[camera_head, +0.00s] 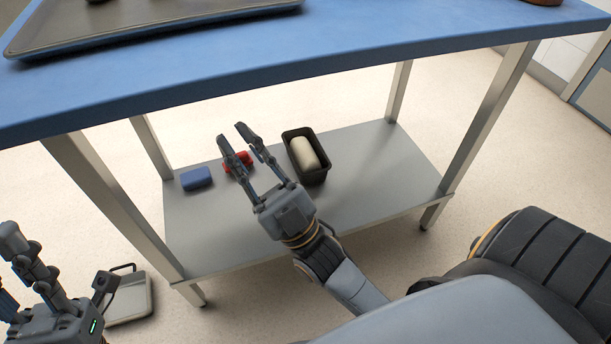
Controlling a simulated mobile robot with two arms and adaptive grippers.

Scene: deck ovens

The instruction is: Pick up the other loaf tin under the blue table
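A black loaf tin (313,174) with a pale loaf of dough (305,153) in it stands on the grey lower shelf (375,165) of the blue table (330,52). My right gripper (231,133) reaches over this shelf, to the left of the tin and apart from it.
A red object (239,160) lies on the shelf behind my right fingers, and a blue block (196,179) lies left of it. Table legs (490,115) bound the shelf. A dark tray (130,22) rests on the tabletop. A flat light-grey item (133,300) is at lower left.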

